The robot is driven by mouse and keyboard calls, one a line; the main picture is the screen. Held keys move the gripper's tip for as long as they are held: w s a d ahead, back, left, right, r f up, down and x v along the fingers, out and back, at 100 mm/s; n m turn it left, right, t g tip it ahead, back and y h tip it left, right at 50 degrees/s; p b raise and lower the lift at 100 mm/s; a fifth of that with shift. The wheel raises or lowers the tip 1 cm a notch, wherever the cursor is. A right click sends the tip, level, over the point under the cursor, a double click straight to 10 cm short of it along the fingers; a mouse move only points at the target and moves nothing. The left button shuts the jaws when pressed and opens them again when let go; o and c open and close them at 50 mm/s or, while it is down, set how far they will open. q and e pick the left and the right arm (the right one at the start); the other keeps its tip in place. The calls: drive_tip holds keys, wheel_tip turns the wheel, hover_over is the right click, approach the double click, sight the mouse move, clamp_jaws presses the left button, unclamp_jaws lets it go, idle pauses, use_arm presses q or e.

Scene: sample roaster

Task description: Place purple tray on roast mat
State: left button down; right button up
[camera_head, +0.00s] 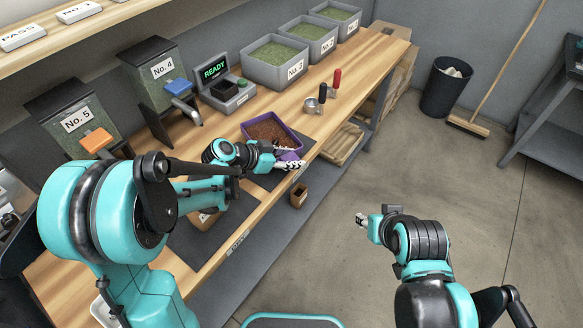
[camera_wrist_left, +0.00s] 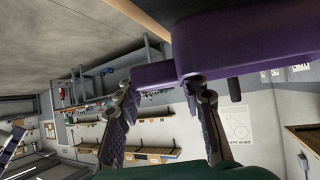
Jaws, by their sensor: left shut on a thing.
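The purple tray (camera_head: 246,124), filled with brown beans, is over the wooden counter in the head view. My left gripper (camera_head: 290,163) is shut on the purple tab at its near edge. In the left wrist view the tab (camera_wrist_left: 152,75) runs between the two fingers (camera_wrist_left: 162,110), and the tray's purple wall (camera_wrist_left: 235,45) fills the upper right. I cannot tell whether the tray touches the counter. A dark mat (camera_head: 268,180) shows just below the tray, partly hidden by my left arm; another dark mat (camera_head: 202,243) lies nearer. My right gripper (camera_head: 364,220) is away from the counter, over the floor.
Grey bins of green beans (camera_head: 275,62) line the back of the counter. A "READY" display (camera_head: 214,70) and hoppers No. 4 (camera_head: 160,72) and No. 5 (camera_head: 75,122) stand left. Two handled metal tools (camera_head: 313,105) lie right of the tray. A small brown box (camera_head: 299,195) is below the counter's front edge.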

sight(292, 173)
use_arm(q)
drive_tip(key=shift+f+b, duration=0.8)
drive_tip(key=shift+f, duration=0.95)
drive_tip(key=shift+f, duration=0.2)
drive_tip(key=c, duration=1)
unclamp_jaws()
drive_tip(key=shift+r, duration=0.15)
drive_tip(key=shift+s+a+r, duration=0.15)
drive_tip(key=shift+r, duration=0.1)
drive_tip(key=p+v, duration=0.2)
drive_tip(key=v, duration=0.4)
drive_tip(key=shift+s+a+r+p, duration=0.15)
drive_tip(key=shift+p, duration=0.25)
drive_tip(key=shift+s+a, duration=0.15)
